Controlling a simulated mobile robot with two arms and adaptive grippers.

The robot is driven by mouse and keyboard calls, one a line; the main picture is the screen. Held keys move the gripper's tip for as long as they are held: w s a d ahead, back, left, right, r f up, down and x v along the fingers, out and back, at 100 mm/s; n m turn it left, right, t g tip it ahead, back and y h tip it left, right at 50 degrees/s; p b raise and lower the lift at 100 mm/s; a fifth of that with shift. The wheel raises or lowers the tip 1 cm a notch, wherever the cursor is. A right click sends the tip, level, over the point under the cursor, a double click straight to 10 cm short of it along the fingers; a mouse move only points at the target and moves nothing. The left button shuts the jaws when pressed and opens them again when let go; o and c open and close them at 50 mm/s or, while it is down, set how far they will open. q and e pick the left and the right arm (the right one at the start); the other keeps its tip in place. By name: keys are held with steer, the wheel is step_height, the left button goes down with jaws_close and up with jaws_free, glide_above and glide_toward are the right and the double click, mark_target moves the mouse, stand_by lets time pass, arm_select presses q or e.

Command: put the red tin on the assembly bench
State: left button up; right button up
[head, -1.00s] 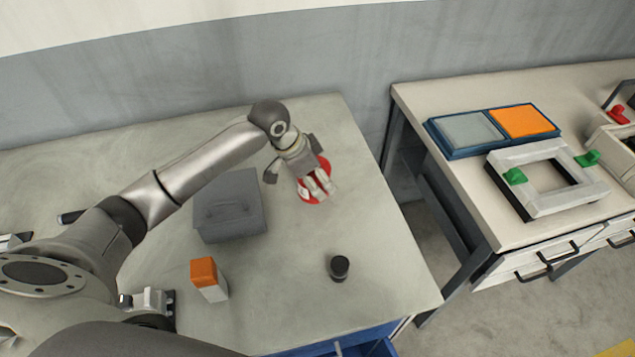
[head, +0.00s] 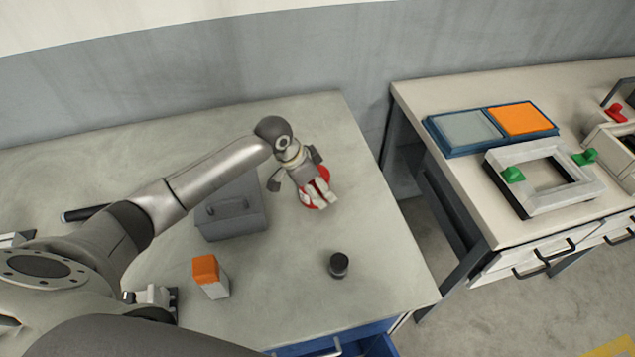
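The round red tin (head: 325,172) lies on the grey table at the left, near its back right part. My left gripper (head: 319,199) is directly over the tin and covers most of it; only red edges show around the fingers. Its pale fingertips point down toward the front, and I cannot tell whether they are closed on the tin or whether the tin is lifted. The assembly bench appears to be the pale bench (head: 430,98) at the right, with drawers below.
A grey toolbox (head: 232,215), an orange-topped box (head: 211,277) and a black cylinder (head: 339,264) stand on the left table. The bench holds a two-colour tray (head: 490,128) and a pale frame with green clamps (head: 545,178). A gap separates the tables.

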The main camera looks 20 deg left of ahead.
arm_select(q)
steer(key=shift+r, duration=0.1)
steer(key=b+v, duration=0.1)
steer(key=v, duration=1.1)
